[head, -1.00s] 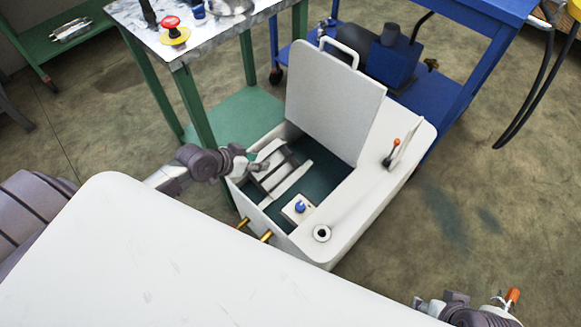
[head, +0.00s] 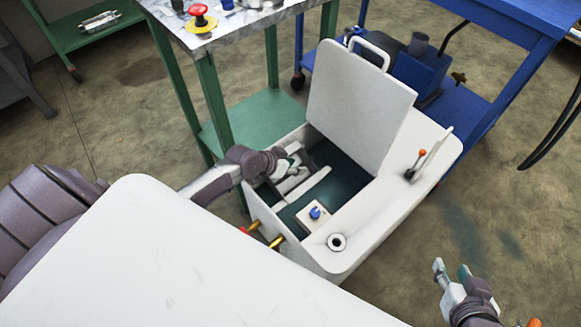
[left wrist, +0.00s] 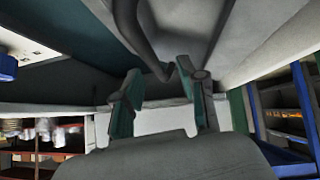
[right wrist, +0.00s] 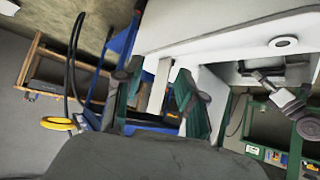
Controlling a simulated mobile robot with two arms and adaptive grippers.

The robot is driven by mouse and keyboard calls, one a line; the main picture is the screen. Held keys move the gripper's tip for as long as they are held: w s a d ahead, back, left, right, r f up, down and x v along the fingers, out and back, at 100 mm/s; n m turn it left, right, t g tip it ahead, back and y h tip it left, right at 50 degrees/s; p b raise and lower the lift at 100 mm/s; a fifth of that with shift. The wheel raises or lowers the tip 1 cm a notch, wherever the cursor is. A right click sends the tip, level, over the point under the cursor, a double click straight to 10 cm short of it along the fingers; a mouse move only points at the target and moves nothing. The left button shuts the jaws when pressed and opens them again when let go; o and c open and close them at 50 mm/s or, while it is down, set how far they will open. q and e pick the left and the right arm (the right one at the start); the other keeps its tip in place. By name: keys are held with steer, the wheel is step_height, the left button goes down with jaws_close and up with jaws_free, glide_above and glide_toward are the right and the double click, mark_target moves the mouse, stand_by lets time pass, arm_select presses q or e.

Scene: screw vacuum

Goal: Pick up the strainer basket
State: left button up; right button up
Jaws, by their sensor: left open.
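The strainer basket appears to be the grey box-like part (head: 293,186) inside the left end of the open white tank (head: 385,235); my left arm covers part of it. In the left wrist view a dark curved bar (left wrist: 150,45), apparently its handle, shows beyond and between the fingertips. My left gripper (head: 290,167) is down inside the tank mouth at the basket. Its fingers (left wrist: 158,74) are apart; I cannot tell if they touch the bar. My right gripper (head: 451,268) is open and empty, out to the right of the tank; its spread fingers show in the right wrist view (right wrist: 158,72).
The tank lid (head: 358,105) stands raised behind the opening. A white block with a blue knob (head: 314,214) sits inside the tank. A red-tipped lever (head: 416,164) stands on its right top. A green-legged table (head: 207,100) and blue cart (head: 485,95) stand close behind.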

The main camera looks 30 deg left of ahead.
arm_select(q)
steer(key=b+x, duration=0.1)
steer(key=x, duration=0.2)
steer(key=shift+s, duration=0.1)
steer(key=shift+d+f, duration=0.1)
arm_select(e)
steer(key=w+a+r+t+y, duration=0.1)
steer(key=w+r+t, duration=0.3)
steer(key=shift+w+a+r, duration=0.15)
steer(key=shift+a+r, duration=0.25)
arm_select(q)
jaws_close()
